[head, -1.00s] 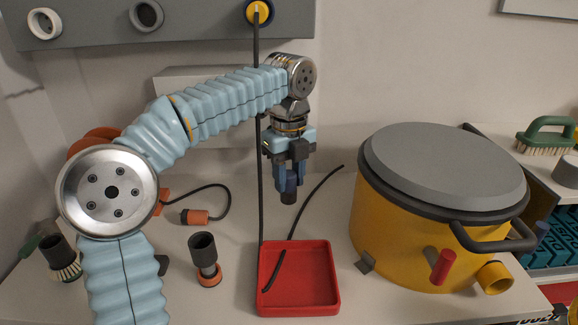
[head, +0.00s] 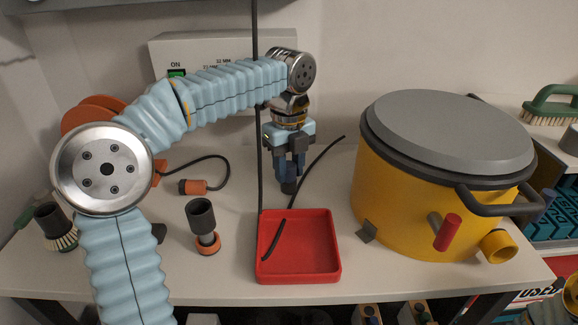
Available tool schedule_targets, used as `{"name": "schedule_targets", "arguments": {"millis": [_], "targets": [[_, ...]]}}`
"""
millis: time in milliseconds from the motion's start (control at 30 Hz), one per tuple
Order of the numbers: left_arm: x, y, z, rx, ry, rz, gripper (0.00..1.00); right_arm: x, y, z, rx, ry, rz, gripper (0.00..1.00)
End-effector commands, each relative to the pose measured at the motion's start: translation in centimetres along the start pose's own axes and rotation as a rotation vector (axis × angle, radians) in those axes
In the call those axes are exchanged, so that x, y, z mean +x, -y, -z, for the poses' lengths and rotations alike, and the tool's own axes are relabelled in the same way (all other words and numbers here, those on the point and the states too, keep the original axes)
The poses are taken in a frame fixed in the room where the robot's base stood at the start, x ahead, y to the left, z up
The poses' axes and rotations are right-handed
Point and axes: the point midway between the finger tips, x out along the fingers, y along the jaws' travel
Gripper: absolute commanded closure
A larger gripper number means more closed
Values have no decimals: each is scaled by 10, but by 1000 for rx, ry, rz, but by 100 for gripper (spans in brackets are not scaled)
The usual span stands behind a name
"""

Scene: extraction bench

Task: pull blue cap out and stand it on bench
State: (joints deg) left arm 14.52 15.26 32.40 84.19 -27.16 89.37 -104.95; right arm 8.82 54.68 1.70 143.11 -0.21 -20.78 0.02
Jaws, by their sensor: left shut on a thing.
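My left gripper (head: 289,170) hangs straight down above the back of the bench, behind the red tray. It is shut on the blue cap (head: 288,186), a small dark blue piece with a darker lower end. The fingers hide much of the cap. The cap looks upright, low over the bench (head: 215,273); I cannot tell whether its lower end touches the surface.
The red tray (head: 330,270) lies in front, with a black hose end over it. A black cord (head: 256,110) hangs to its left. The yellow pot (head: 400,220) stands right. A black cup piece (head: 201,215) and orange plug (head: 192,187) stand left.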

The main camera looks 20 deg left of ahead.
Motion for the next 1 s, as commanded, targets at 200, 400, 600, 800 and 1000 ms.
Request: {"name": "schedule_targets", "arguments": {"millis": [200, 400, 600, 800, 1000], "targets": [[3, 0, 0, 0, 0, 0, 100, 2, -1, 0, 0, 0, 0, 57], [5, 0, 0, 0, 0, 0, 56, 2, -1, 0, 0, 0, 0, 57], [5, 0, 0, 0, 0, 0, 35, 2, -1, 0, 0, 0, 0, 57], [5, 0, 0, 0, 0, 0, 35, 2, -1, 0, 0, 0, 0, 57], [-17, 1, 0, 0, 1, 3, 35, -3, 1, 0, 0, 0, 0, 57]]}}
